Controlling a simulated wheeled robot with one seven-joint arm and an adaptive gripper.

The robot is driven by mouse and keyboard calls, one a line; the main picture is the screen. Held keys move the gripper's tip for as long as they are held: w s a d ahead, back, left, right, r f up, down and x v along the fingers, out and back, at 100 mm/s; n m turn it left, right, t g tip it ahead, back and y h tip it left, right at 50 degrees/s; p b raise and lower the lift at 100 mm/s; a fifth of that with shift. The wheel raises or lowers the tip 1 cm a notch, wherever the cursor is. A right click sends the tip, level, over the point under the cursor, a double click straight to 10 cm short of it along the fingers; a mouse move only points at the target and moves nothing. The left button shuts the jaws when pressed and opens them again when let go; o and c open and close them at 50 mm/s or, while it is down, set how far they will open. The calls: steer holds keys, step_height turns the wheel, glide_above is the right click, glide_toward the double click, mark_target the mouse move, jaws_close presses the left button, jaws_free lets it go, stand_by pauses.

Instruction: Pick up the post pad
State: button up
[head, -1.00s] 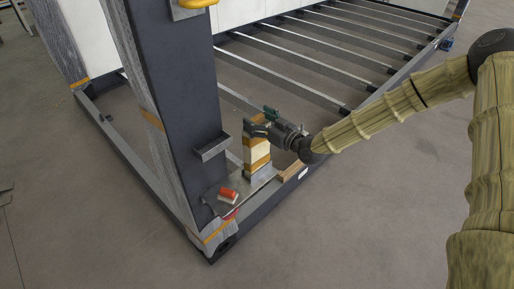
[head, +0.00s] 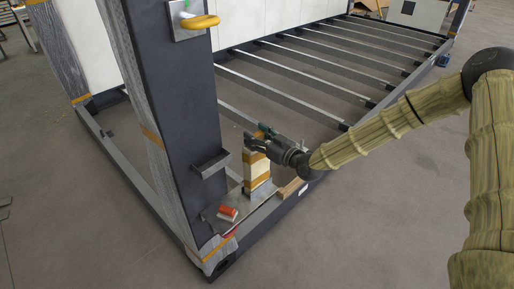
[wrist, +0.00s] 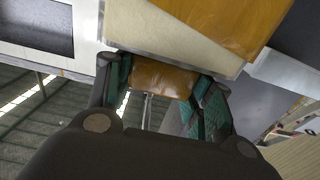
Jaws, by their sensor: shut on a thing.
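The post pad (head: 257,171) is a cream upright block with orange-brown bands, standing by the corner plate of the frame in the head view. My gripper (head: 259,142) reaches in from the right at its upper end. In the wrist view, my gripper (wrist: 160,88) has its green-lined fingers on both sides of a brown piece (wrist: 161,79) and is shut on it. Cream and orange surfaces (wrist: 190,30) fill the top of that view just beyond. The pad's lower end is close to the plate; I cannot tell whether it touches.
A dark post (head: 175,100) with a small bracket (head: 211,164) rises left of the pad. An orange-red roll (head: 228,213) lies on the corner plate. A wooden block (head: 291,188) lies right of the pad on the frame rail. Metal crossbars (head: 290,92) extend behind.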

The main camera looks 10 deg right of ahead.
steer(key=shift+r+b, duration=0.8)
steer(key=shift+r, duration=4.15)
steer(key=shift+f, duration=0.1)
